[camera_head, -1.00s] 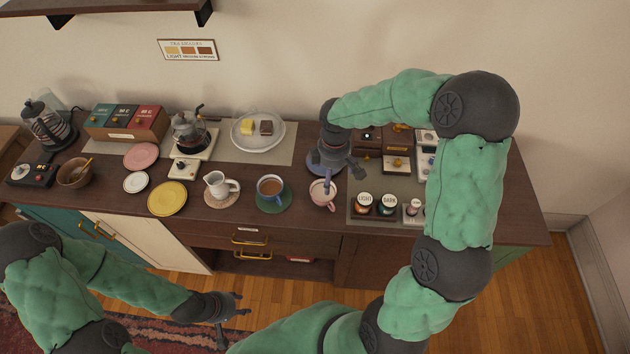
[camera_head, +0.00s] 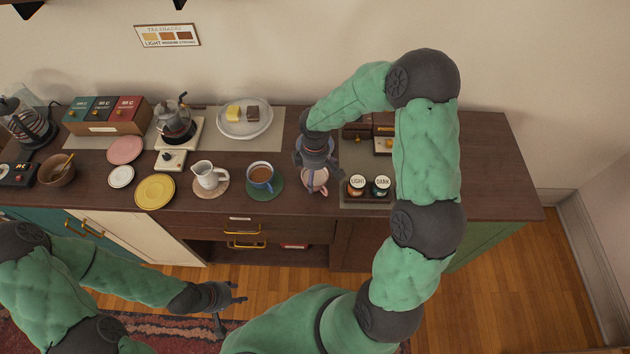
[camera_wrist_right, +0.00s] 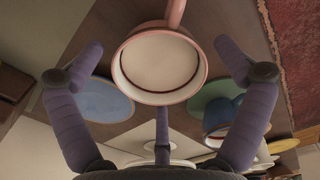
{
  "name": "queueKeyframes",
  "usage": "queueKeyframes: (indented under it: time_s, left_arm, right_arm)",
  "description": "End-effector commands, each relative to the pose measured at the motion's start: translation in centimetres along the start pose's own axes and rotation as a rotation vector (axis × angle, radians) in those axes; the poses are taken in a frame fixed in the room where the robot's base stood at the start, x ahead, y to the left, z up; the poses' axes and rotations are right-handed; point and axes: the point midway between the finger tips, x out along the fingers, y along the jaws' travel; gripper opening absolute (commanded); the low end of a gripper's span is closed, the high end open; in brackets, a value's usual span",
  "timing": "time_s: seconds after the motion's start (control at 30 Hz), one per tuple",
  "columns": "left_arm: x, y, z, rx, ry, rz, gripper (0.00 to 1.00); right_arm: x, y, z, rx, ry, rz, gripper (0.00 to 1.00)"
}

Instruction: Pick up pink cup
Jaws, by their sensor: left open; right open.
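The pink cup (camera_head: 316,180) stands upright near the counter's front edge, right of a blue cup of brown drink (camera_head: 260,175). My right gripper (camera_head: 318,178) is over it from behind, partly hiding it. In the right wrist view the pink cup (camera_wrist_right: 158,64) shows its round rim and pale, empty-looking inside, with its handle pointing to the top. The right gripper's fingers (camera_wrist_right: 165,62) are spread on either side of it, apart from its wall. My left gripper (camera_head: 230,305) is open and empty, low in front of the counter.
The blue cup stands on a green coaster (camera_head: 279,186), with a white jug (camera_head: 207,176) further left. Jars labelled LIGHT (camera_head: 356,185) and DARK (camera_head: 381,186) stand close on the right. A blue disc (camera_wrist_right: 100,100) lies beside the pink cup. The counter's far right (camera_head: 490,180) is clear.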

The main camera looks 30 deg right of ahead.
Motion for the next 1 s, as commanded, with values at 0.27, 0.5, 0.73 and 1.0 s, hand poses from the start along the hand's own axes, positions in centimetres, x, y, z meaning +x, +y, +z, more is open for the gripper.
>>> queueKeyframes:
  time_s: [0.27, 0.5, 0.73, 1.0]
  left_arm:
    - [0.22, -0.07, -0.01, 0.000, 0.000, 0.000, 0.44]
    - [0.21, -0.07, -0.01, 0.000, 0.000, 0.000, 0.44]
    - [0.22, -0.08, -0.01, 0.000, 0.000, 0.000, 0.44]
    - [0.16, -0.05, -0.01, 0.000, 0.000, 0.000, 0.44]
  right_arm:
    - [1.11, 0.03, 0.05, 0.002, 0.001, 0.001, 1.00]
    - [1.09, 0.02, 0.06, 0.001, 0.001, 0.000, 0.46]
    - [1.10, 0.01, 0.07, 0.001, 0.000, 0.000, 0.41]
    - [0.87, 0.01, 0.08, 0.001, 0.000, 0.000, 0.41]
